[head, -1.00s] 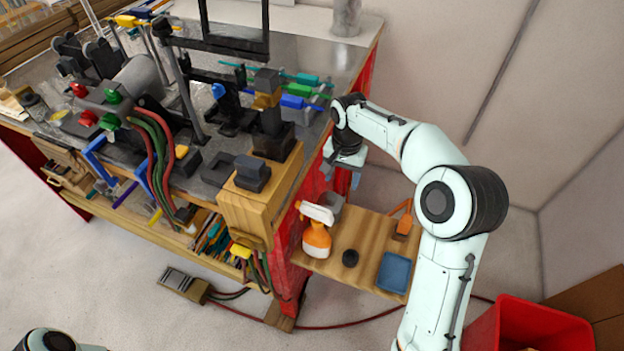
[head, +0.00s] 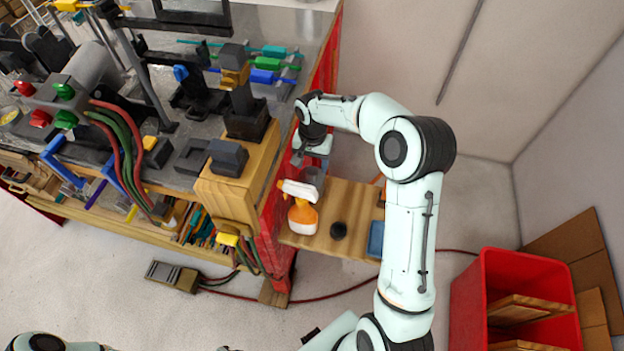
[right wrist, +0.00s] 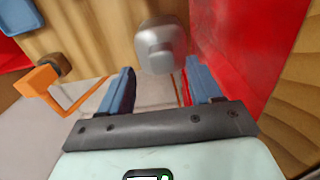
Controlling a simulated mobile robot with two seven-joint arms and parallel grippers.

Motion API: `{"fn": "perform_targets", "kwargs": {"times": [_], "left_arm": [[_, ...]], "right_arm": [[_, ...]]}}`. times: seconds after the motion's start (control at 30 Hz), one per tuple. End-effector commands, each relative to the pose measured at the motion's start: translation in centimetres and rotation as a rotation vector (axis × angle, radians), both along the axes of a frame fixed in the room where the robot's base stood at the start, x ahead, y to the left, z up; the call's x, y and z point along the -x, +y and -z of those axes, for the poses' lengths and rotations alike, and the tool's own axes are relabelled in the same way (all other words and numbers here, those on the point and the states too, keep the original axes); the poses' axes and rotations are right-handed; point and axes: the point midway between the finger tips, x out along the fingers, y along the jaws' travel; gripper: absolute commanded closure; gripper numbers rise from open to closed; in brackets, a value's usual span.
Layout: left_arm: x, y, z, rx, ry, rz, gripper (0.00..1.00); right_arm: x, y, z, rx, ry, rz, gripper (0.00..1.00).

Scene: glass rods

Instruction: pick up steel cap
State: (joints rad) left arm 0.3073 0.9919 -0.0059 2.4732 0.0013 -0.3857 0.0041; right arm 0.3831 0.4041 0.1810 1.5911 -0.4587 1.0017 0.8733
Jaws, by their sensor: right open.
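The steel cap (head: 312,178) is a grey metal piece on the small wooden side shelf (head: 350,200), behind the orange and white spray bottle (head: 302,212). In the right wrist view the cap (right wrist: 161,48) looks smooth and rounded, just beyond the fingertips and roughly centred between them. My right gripper (right wrist: 160,80) is open with nothing between its blue fingers. In the head view the right gripper (head: 311,160) hangs just above the cap and partly overlaps it. My left gripper is out of view; only part of the left arm shows at bottom left.
A black round piece (head: 338,230) and a blue tray (head: 375,239) share the shelf. An orange tool (right wrist: 40,80) lies near the shelf edge. The red bench side (right wrist: 240,45) rises close to the right finger. A red bin (head: 468,305) stands at lower right.

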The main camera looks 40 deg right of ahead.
Motion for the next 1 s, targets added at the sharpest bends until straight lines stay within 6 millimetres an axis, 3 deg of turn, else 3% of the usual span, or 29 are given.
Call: {"fn": "perform_targets", "kwargs": {"times": [0.2,0.5,0.53,0.7,0.73,1.0], "left_arm": [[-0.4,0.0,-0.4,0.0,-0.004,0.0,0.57],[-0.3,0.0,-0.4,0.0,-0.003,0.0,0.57],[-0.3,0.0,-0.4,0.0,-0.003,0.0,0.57],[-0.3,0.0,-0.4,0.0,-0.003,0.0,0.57],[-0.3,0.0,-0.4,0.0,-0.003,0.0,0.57],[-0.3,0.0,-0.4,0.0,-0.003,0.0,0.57]], "right_arm": [[-0.3,-0.1,3.2,0.0,0.001,0.0,0.36],[-0.3,0.0,3.8,0.0,0.0,0.0,0.36],[-0.3,0.0,3.8,0.0,0.0,0.0,0.39],[-0.3,-0.1,3.8,0.0,0.0,0.0,0.95],[-0.3,-0.1,3.8,0.0,0.0,0.0,1.0],[-0.2,-0.1,3.8,0.001,0.001,0.0,1.0]]}}
